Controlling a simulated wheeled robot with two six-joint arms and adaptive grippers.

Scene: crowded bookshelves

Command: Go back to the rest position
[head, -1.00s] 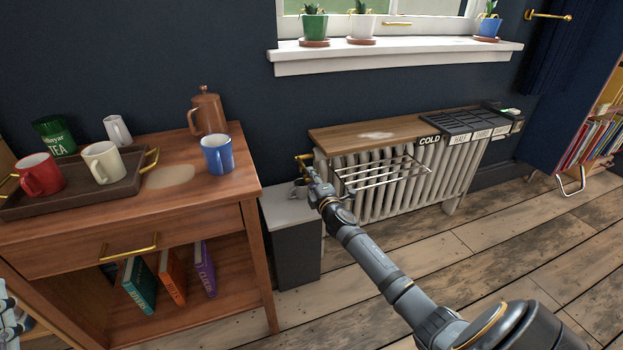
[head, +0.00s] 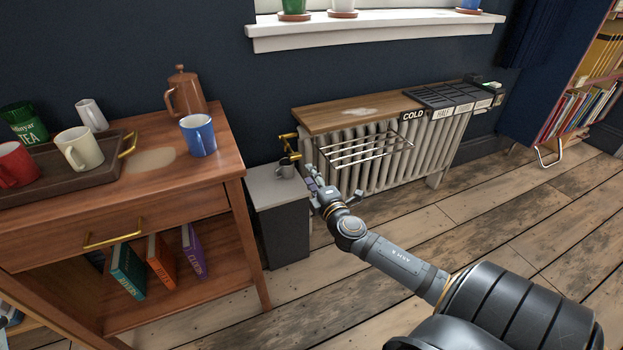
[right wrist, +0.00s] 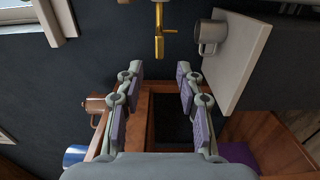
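My right gripper (head: 314,180) is in front of the radiator in the head view, just right of a small grey cabinet. In the right wrist view its two fingers (right wrist: 158,84) are spread apart with nothing between them. A grey metal mug (head: 286,168) stands upright on the cabinet's pale top, apart from the gripper; it also shows in the right wrist view (right wrist: 210,36). At the lower left edge of the head view only a small grey-blue piece shows, perhaps of my left arm; its fingers cannot be made out.
A brass valve (head: 288,145) and a wire rack (head: 365,150) jut from the radiator (head: 372,172) near my right gripper. The small cabinet (head: 285,232) stands close on the left. A wooden sideboard (head: 180,198) holds mugs and a copper pot (head: 185,93). The floor at right is open.

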